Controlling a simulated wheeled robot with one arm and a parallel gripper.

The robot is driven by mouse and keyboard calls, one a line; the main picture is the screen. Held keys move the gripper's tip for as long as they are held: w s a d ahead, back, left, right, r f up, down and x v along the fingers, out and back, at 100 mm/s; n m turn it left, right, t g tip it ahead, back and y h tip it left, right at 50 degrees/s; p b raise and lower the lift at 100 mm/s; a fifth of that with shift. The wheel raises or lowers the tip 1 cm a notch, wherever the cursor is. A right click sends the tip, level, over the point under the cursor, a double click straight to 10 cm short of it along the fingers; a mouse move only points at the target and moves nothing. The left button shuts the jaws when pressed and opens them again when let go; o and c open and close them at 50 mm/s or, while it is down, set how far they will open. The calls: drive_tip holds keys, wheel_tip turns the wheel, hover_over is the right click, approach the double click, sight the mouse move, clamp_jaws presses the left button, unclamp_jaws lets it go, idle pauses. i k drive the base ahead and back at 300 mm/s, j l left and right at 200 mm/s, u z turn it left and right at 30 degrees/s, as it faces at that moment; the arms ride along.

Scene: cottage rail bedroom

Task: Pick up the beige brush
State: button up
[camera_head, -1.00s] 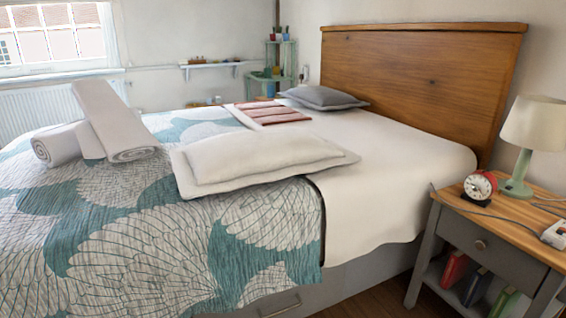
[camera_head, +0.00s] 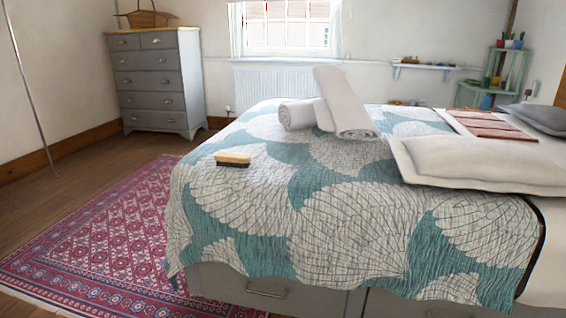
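The beige brush (camera_head: 232,159) lies on the patterned teal and white bedspread (camera_head: 330,215), near the bed's left edge. It is a small block with a pale upper part and a dark band below. Nothing covers it. My gripper is not in view.
White rolled towels (camera_head: 325,110) lie behind the brush to the right, and a white pillow (camera_head: 480,165) lies farther right. A red patterned rug (camera_head: 110,235) covers the floor left of the bed. A grey chest of drawers (camera_head: 157,82) stands at the back left.

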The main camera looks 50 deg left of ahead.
sight(225, 159)
drive_tip(key=u, duration=2.3)
drive_tip(key=i+j, duration=0.1)
drive_tip(key=z, duration=0.05)
